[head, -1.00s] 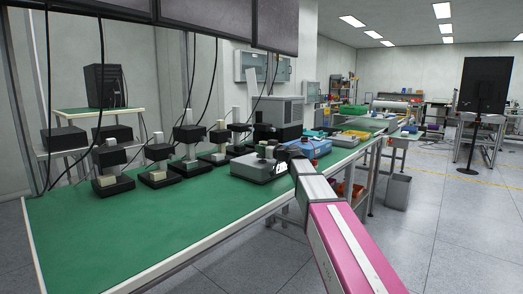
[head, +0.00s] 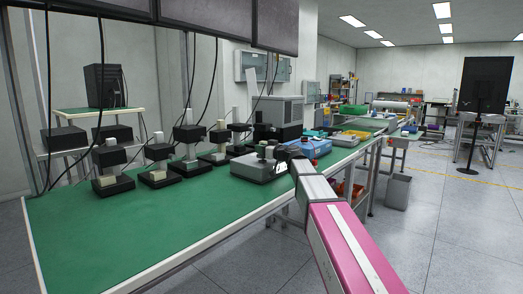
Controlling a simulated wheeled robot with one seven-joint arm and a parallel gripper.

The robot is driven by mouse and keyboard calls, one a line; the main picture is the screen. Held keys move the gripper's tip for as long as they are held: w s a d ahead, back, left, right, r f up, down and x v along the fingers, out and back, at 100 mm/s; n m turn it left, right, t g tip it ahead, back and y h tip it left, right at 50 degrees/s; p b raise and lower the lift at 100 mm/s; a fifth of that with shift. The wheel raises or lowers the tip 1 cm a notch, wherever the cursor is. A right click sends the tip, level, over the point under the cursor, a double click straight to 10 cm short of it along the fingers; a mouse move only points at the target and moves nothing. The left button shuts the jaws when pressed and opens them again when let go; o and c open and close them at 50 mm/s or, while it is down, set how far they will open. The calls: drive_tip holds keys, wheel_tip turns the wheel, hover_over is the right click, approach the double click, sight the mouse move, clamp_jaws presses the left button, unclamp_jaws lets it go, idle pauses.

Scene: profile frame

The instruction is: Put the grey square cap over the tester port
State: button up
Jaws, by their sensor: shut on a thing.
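A low grey tester box (head: 256,170) stands on the green bench, just left of the end of my arm. My gripper (head: 271,151) is over the right part of this box, small and dark in the view. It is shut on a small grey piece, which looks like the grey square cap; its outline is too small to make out. The tester port cannot be told apart on the box top, and I cannot tell whether the cap touches it.
The green bench top (head: 130,225) is clear at the front left. Several black test stands (head: 110,170) line its back. A blue box (head: 312,148) sits just beyond my gripper. A grey bin (head: 397,192) stands on the floor at right. Dark monitors (head: 205,18) hang above.

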drive_tip(key=shift+f, duration=1.05)
drive_tip(key=o, duration=1)
drive_tip(key=shift+c, duration=0.2)
drive_tip(key=v, duration=1.1)
drive_tip(key=shift+f, duration=0.1)
